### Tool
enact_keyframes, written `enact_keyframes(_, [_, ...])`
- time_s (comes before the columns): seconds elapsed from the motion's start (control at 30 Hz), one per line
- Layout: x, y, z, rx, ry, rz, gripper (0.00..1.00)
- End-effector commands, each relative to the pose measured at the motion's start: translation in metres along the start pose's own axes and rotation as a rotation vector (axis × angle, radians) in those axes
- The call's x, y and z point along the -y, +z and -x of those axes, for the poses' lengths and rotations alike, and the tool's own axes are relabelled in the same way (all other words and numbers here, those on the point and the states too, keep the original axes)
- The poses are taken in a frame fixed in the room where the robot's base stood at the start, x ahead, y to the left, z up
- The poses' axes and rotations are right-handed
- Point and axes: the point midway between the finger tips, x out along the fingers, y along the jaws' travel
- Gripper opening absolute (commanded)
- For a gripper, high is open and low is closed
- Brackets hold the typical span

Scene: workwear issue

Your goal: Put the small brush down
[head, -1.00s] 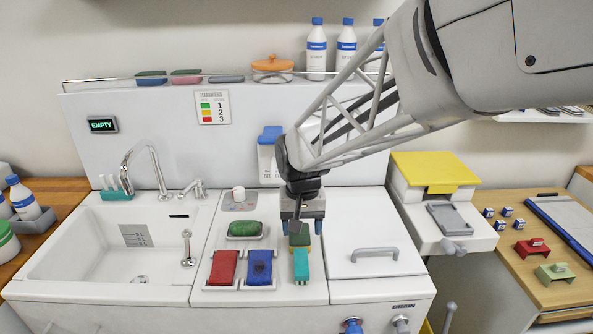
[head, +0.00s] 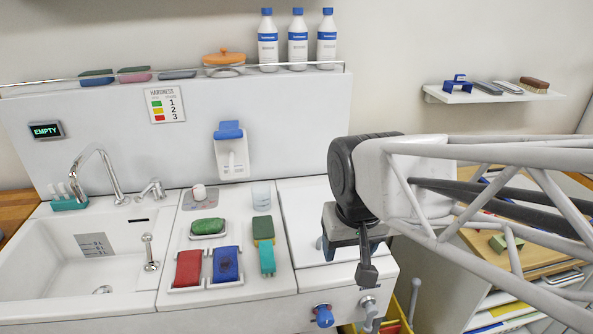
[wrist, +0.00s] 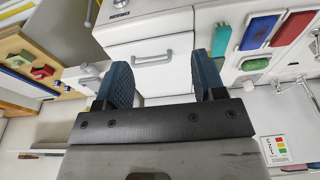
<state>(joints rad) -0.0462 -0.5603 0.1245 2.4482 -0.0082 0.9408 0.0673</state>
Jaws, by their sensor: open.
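A small teal-handled piece (head: 267,260), which I take for the small brush, lies on the white counter at the right of the blue block. An olive-green block (head: 263,228) lies directly behind it; I cannot tell whether they are joined. The teal piece also shows in the wrist view (wrist: 221,41), beside one finger and apart from it. My gripper (head: 350,245) is above the white lid, right of the teal piece. Its two blue fingers (wrist: 164,82) are apart in the wrist view, with nothing between them.
A red block (head: 188,268) and a blue block (head: 226,264) lie in holders, with a green bar (head: 208,226) behind. A clear cup (head: 262,195) stands at the back. The sink (head: 60,275) is at left. The lid handle (wrist: 152,60) lies beyond my fingers.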

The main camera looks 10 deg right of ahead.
Motion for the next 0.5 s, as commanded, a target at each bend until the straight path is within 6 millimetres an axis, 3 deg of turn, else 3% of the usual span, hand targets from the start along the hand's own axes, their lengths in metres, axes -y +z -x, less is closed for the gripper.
enact_keyframes(0.2, [-0.016,0.035,0.007,-0.036,0.009,-0.003,0.63])
enact_keyframes(0.5, [-0.019,0.044,0.007,-0.044,0.012,-0.002,0.63])
